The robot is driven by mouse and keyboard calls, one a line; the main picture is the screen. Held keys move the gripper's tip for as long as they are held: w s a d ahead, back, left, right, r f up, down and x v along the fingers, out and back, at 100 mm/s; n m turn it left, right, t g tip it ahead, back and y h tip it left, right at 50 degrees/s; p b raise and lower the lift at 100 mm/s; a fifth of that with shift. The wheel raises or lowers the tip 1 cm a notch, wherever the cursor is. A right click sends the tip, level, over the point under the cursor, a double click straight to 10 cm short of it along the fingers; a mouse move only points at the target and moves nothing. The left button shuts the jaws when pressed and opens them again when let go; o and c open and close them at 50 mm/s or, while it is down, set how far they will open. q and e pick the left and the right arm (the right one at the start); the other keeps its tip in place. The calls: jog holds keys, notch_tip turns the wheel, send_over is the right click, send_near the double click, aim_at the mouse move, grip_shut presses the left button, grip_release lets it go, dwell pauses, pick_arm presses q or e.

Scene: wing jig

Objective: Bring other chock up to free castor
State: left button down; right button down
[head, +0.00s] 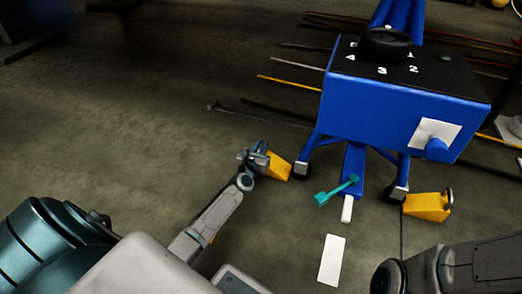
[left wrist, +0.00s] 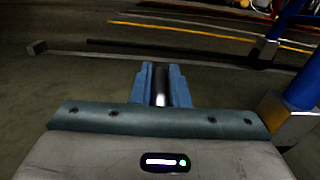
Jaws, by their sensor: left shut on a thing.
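A yellow chock (head: 278,168) is on or just above the floor, close beside the left castor (head: 300,170) of the blue jig stand (head: 395,115). I cannot tell whether they touch. My left gripper (head: 258,158) is shut on this chock from its left side. In the left wrist view, the fingers (left wrist: 160,85) close around a dark upright post with a bright glint; the wedge is hidden there. Another yellow chock (head: 427,207), with a dark post, sits by the right castor (head: 398,194). My right gripper is out of view.
A blue foot bar with a teal pedal (head: 337,191) extends from the stand between the castors. A white plate (head: 331,259) lies on the floor in front. Several rods and bars lie behind the stand.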

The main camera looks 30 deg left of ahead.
pick_arm(q)
jog(key=shift+r, duration=0.2)
jog(key=shift+f, duration=0.15)
jog(key=c, duration=1.4)
grip_release()
jog(key=p+v, duration=0.3)
jog(key=v, duration=0.9)
